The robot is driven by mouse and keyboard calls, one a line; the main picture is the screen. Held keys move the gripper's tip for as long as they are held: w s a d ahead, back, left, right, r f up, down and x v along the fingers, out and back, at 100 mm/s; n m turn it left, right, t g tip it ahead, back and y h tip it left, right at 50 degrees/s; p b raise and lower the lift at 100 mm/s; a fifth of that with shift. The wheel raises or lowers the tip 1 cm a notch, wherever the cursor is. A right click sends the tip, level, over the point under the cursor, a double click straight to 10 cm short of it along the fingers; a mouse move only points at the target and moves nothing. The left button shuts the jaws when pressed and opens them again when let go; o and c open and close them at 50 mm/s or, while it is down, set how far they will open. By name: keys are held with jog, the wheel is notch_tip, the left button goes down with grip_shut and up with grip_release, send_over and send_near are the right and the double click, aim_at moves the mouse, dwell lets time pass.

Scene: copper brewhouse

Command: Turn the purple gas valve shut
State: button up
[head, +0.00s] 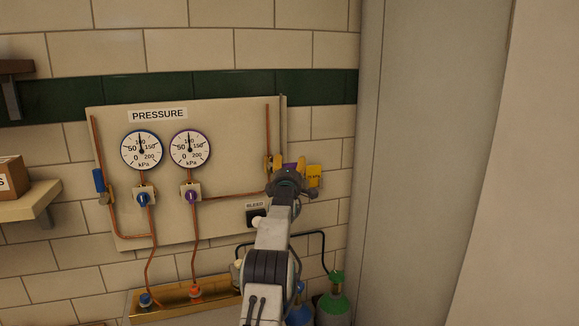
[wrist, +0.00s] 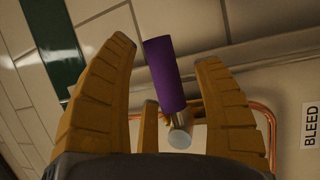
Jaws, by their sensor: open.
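The purple valve handle (wrist: 165,75) lies between the two yellow fingers of my gripper (wrist: 167,52) in the wrist view, with visible gaps on both sides. Its metal stem and round end (wrist: 180,138) show at the lower end. In the head view only a bit of purple (head: 290,167) shows behind my gripper (head: 295,170), at the panel's right edge. The handle appears to stick out to the right, roughly crosswise to the vertical copper pipe (head: 267,130). My gripper is open around it. Most of the valve body is hidden by my gripper.
The panel (head: 225,150) carries a blue-rimmed gauge (head: 142,150), a purple-rimmed gauge (head: 190,149) and small blue and purple knobs. A blue lever (head: 98,180) stands at its left edge. A BLEED label (head: 255,205) is below. A green gas cylinder (head: 335,305) stands at lower right.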

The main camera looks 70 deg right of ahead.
jog(key=shift+a+f, duration=0.1)
jog(key=shift+a, duration=0.05)
jog(key=v, duration=1.1)
jog(key=shift+a, duration=0.3)
dwell(0.4)
jog(key=shift+s, duration=0.1)
dwell(0.7)
